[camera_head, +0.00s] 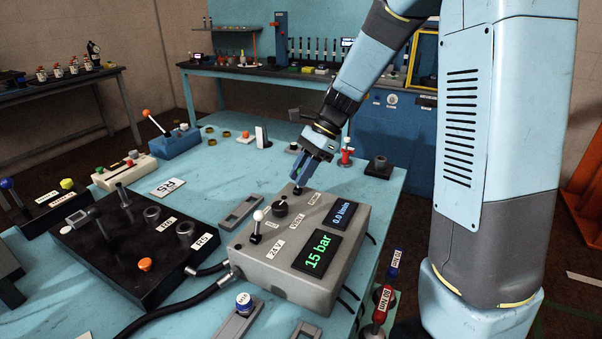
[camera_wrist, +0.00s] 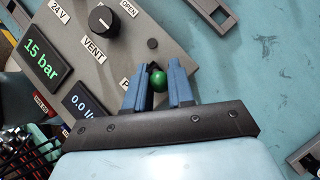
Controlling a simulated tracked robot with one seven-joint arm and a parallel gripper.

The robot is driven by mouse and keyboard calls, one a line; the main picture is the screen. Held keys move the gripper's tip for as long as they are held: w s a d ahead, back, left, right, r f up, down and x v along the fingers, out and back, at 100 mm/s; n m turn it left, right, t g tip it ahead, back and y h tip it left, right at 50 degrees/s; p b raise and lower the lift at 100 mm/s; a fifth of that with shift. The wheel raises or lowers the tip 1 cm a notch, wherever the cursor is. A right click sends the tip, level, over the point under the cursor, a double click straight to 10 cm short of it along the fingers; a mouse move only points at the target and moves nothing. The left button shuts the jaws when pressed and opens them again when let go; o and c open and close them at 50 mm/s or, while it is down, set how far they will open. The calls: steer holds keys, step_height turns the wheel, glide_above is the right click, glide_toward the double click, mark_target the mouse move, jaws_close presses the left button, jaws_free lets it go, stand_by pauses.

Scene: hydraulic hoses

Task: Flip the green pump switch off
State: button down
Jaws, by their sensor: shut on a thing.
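The green pump switch (camera_wrist: 157,79) shows in the wrist view as a green ball between the two blue fingers of my gripper (camera_wrist: 158,72). My gripper is shut on it. Its stem and base are hidden, and a label beside it is mostly covered. In the head view my gripper (camera_head: 301,180) reaches down to the far edge of the grey control box (camera_head: 250,262), and I cannot make out the green ball there. The box's displays (camera_head: 318,252) read 15 bar and 0.0 l/min.
On the box, a black vent knob (camera_head: 280,207) and a white-tipped lever (camera_head: 258,216) marked 24 V stand close to my gripper. A black hose block (camera_head: 110,290) lies at left. A red fitting (camera_head: 346,158) stands behind. The blue table's far middle is fairly clear.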

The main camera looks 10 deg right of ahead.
steer(key=c, duration=1)
jaws_free()
steer(key=v, duration=1.3)
steer(key=shift+w+d+r, duration=0.15)
steer(key=shift+d+r, duration=0.1)
steer(key=shift+d, duration=0.05)
steer(key=s+d+n+t+h, duration=0.2)
steer(key=s+n, duration=0.2)
steer(key=s, duration=0.4)
steer(key=s+d+r+n+t+h, duration=0.1)
steer(key=s+d+n+t+h, duration=0.1)
steer(key=s+n, duration=0.3)
steer(key=s+d+r+n+t+h, duration=0.1)
steer(key=s+d+n+t+h, duration=0.1)
steer(key=s, duration=0.8)
steer(key=shift+s+d+r+n+t, duration=0.15)
steer(key=shift+d+n+t, duration=0.3)
steer(key=shift+n+t, duration=0.25)
steer(key=shift+s+d+r+n+t, duration=0.1)
steer(key=shift+s+d+n+t, duration=0.1)
steer(key=shift+d+n+t, duration=0.45)
